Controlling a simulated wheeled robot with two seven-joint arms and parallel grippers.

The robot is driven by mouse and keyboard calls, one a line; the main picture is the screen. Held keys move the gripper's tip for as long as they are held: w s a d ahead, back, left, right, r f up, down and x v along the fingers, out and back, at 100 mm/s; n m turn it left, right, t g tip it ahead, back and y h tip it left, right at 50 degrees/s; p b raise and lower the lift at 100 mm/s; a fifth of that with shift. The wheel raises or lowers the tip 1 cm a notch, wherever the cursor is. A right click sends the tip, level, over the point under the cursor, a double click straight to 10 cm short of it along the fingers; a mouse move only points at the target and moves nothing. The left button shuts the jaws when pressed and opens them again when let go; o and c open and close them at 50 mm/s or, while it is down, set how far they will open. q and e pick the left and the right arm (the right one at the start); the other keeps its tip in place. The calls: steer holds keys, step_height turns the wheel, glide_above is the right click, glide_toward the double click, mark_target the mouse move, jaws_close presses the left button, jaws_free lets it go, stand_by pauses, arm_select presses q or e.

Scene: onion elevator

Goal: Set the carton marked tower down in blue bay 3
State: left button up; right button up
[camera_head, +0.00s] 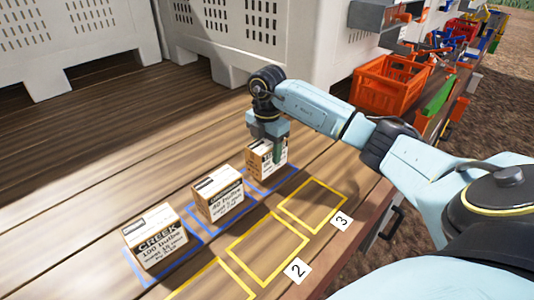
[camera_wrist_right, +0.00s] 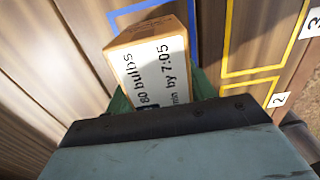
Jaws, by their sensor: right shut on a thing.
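My right gripper (camera_head: 268,140) is shut on a printed carton (camera_head: 265,160), with a green finger showing on its side. The carton also shows in the wrist view (camera_wrist_right: 155,70), where "80 bulbs" and "by 7:05" are readable. Its name is not readable. It is at or above the far blue outline, blue bay 3 (camera_head: 280,184), in line with the yellow bay labelled 3. I cannot tell whether it touches the boards. A second carton (camera_head: 222,198), "40 bulbs", stands in the middle blue bay. A carton marked CREEK (camera_head: 158,243) stands in the near one. My left gripper is not in view.
Yellow bays lie right of the blue ones, with labels 3 (camera_head: 341,221) and 2 (camera_head: 298,270); the yellow bays in view are empty. White slotted bins (camera_head: 265,50) stand behind. An orange crate (camera_head: 390,85) stands at the back right. The boards at left are clear.

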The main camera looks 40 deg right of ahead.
steer(key=shift+f, duration=0.85)
steer(key=shift+f, duration=0.2)
steer(key=o, duration=1.4)
step_height(320, 180, up, 12)
steer(key=shift+r+b, duration=0.2)
steer(key=shift+b, duration=0.3)
